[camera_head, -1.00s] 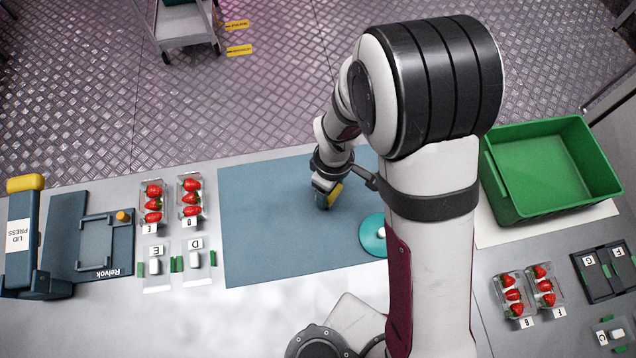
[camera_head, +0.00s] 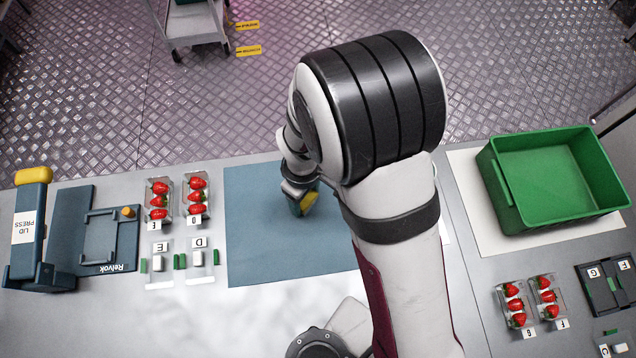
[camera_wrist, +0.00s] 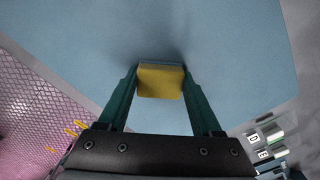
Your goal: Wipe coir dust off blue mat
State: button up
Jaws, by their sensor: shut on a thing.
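The blue mat (camera_head: 270,240) lies flat on the grey bench, partly hidden behind my arm in the head view. It also fills most of the wrist view (camera_wrist: 220,50). My gripper (camera_head: 305,204) is over the mat, left of my arm. In the wrist view my gripper (camera_wrist: 160,85) is shut on a yellow sponge (camera_wrist: 160,82) with a blue-grey far edge. I see no clear coir dust on the visible mat.
A green crate (camera_head: 500,201) stands on a pale sheet at right. Strawberry punnets (camera_head: 178,198) and lettered tags lie left of the mat, beside the lid press (camera_head: 30,230). More punnets (camera_head: 530,301) lie at lower right. The mat's left part is clear.

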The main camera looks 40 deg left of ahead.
jog(key=shift+s+a, duration=1.35)
jog(key=shift+s, duration=0.05)
notch_tip(320, 180, up, 8)
jog(key=shift+w+d, duration=0.1)
jog(key=w+d+r+m, duration=0.85)
jog(key=w+d, duration=0.25)
jog(key=w, duration=0.4)
jog(key=w+d+r+m, duration=0.2)
jog(key=d+r+m, duration=0.2)
jog(key=d, duration=0.6)
jog(key=w+d+r+m, duration=0.2)
jog(key=d+r+m, duration=0.3)
jog(key=d, duration=0.6)
notch_tip(320, 180, up, 3)
jog(key=shift+f, duration=0.2)
